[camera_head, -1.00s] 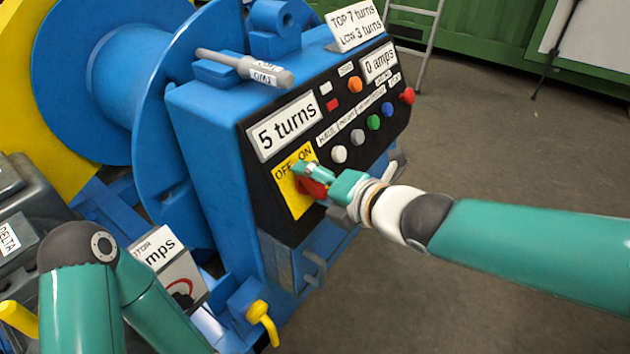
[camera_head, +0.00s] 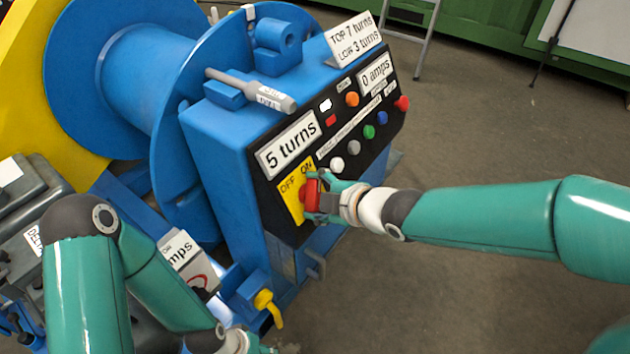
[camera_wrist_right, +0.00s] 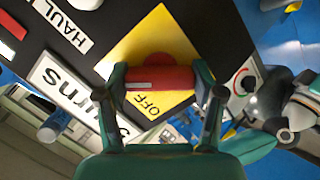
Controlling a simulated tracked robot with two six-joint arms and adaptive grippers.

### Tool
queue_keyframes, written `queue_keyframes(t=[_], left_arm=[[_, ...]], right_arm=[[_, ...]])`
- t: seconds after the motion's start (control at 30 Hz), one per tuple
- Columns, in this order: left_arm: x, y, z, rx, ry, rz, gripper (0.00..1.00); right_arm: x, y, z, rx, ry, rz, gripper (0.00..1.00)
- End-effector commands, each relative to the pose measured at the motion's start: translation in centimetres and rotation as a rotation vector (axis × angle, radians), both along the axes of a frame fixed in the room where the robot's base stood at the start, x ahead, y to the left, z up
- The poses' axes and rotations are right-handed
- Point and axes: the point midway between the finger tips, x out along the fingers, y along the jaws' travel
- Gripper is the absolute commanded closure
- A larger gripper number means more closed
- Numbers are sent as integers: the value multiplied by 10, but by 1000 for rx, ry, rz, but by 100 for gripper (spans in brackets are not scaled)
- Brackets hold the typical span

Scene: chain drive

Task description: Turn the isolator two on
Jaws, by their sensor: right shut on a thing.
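The isolator is a red rotary handle (camera_head: 310,192) on a yellow plate (camera_head: 291,207) marked OFF and ON, at the lower left of the blue cabinet's black panel. My right gripper (camera_head: 319,194) is shut on the handle. In the right wrist view the handle (camera_wrist_right: 158,78) lies between the two fingers (camera_wrist_right: 160,88), with a white line along it. The OFF label on the yellow plate (camera_wrist_right: 165,35) shows beside the handle; ON is hidden there. My left gripper (camera_head: 245,343) is only partly in view at the bottom edge; its fingers cannot be made out.
A yellow lever (camera_head: 268,305) stands below the cabinet. The floor right of the cabinet is open.

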Motion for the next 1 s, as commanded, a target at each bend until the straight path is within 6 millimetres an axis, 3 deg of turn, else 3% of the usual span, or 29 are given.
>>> queue_keyframes(t=[0.03, 0.23, 0.8, 0.83, 1.0], left_arm=[[0, 0, 10, 0, 0, 0, 60], [0, 0, 22, 0, 0, 0, 60], [0, 0, 26, 0, 0, 0, 60], [0, 0, 26, 0, 0, 0, 60], [0, 0, 26, 0, 0, 0, 60]], right_arm=[[-1, -2, 0, 7, 33, -16, 67], [-1, -3, -2, 50, 92, -53, 67], [-1, -2, -5, 72, 119, -70, 67], [-1, -2, -5, 72, 119, -70, 31], [-1, -1, -4, 72, 116, -68, 7]])
